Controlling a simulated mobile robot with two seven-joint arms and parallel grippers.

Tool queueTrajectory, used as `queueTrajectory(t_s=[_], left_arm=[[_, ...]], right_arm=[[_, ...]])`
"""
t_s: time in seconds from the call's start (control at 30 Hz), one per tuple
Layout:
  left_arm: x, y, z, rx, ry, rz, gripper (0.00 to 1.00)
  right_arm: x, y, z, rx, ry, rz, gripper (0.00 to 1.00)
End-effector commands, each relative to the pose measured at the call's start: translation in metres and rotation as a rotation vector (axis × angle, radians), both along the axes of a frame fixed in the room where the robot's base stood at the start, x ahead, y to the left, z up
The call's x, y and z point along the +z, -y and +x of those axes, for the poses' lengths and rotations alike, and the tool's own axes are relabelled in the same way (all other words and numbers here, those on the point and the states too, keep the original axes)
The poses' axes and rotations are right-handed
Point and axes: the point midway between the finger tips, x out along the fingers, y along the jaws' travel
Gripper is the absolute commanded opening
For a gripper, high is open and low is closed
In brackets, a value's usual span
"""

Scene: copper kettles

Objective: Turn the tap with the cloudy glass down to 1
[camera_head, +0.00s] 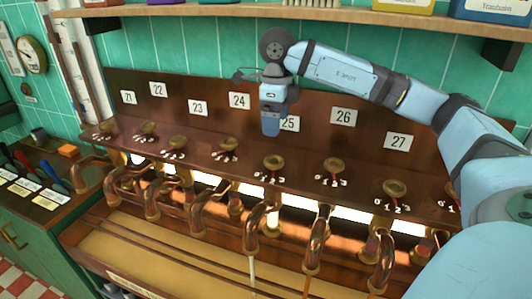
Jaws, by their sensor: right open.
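My left gripper is out of view.
The knob under plate 26 (334,165) and the knob under plate 27 (396,188) stand to the right. An amber stream (308,284) falls from a neighbouring spout. A shelf (290,13) runs above. Curved copper pipes crowd the space below the panel.

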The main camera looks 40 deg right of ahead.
Motion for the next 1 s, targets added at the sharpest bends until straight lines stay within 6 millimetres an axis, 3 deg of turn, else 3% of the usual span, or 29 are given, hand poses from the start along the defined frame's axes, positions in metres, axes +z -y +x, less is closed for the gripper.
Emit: queueTrajectory(t_s=[0.5, 0.7, 1.0], left_arm=[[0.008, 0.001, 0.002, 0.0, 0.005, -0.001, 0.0], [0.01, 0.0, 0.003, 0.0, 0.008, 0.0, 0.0], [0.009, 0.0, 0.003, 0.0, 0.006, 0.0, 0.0]], right_arm=[[-0.094, -0.001, 0.0, 0.001, -0.003, 0.004, 0.82], [-0.109, -0.001, 0.0, 0.002, 0.0, 0.004, 0.82], [-0.111, -0.001, 0.0, 0.003, 0.0, 0.004, 0.82]])
